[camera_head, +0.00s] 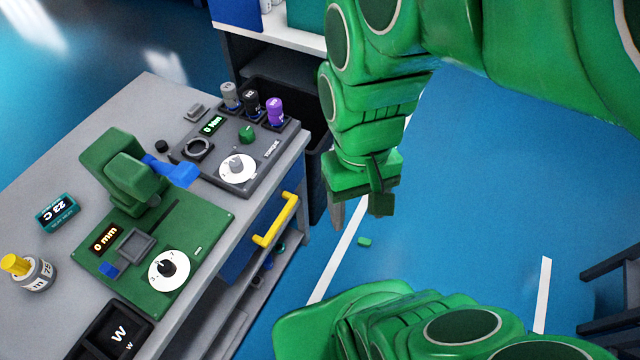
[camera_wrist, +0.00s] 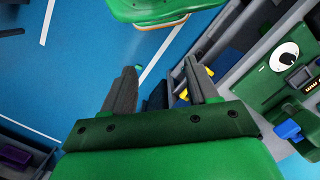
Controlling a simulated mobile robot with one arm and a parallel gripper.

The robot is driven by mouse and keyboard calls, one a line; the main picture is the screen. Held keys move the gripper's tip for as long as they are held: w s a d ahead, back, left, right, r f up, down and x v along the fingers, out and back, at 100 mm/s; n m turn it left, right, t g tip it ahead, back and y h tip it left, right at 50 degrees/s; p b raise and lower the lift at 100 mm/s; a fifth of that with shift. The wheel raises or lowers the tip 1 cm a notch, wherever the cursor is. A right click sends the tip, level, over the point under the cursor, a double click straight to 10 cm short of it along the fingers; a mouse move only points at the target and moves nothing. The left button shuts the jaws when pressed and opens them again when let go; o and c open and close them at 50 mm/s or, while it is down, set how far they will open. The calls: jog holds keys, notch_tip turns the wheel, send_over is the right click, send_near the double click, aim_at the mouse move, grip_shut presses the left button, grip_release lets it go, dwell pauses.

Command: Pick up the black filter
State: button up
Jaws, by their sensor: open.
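A black cylinder (camera_head: 252,104), likely the black filter, stands upright at the back of the dark grey torque station on the bench, between a grey cylinder (camera_head: 229,96) and a purple cylinder (camera_head: 275,111). My gripper (camera_head: 358,208) points down over the floor, to the right of the bench and apart from the cylinders. Its fingers also show in the wrist view (camera_wrist: 160,82), spread with nothing between them. I cannot make out the black cylinder in the wrist view.
The torque station (camera_head: 213,168) has a dial and a green knob. A green measuring station (camera_head: 185,250) stands nearer on the grey bench (camera_head: 60,165). A yellow handle (camera_head: 276,220) juts from the bench's drawer. A small green piece (camera_head: 364,241) lies on the open blue floor.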

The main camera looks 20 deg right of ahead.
jog(key=w+a+f+t, duration=0.1)
jog(key=w+a+f, duration=0.15)
jog(key=w, duration=0.25)
jog(key=w+a+f+t, duration=0.1)
jog(key=w+a+f, duration=0.15)
jog(key=w, duration=0.35)
jog(key=m+t+h, duration=0.2)
jog(key=t+h, duration=0.1)
jog(key=t, duration=1)
send_near(250, 95)
jog(key=w, duration=0.3)
jog(key=shift+s+d+f+x, duration=0.1)
jog(key=shift+f+x, duration=0.1)
jog(key=shift+x, duration=1.1)
jog(key=shift+s+d+f+x, duration=0.1)
jog(key=shift+f+x, duration=0.1)
jog(key=shift+x, duration=1.1)
jog(key=shift+s+d+f+x, duration=0.1)
jog(key=shift+f+x, duration=0.1)
jog(key=shift+x, duration=1.1)
jog(key=c, duration=0.8)
jog(key=shift+o, duration=0.2)
jog(key=shift+r, duration=0.1)
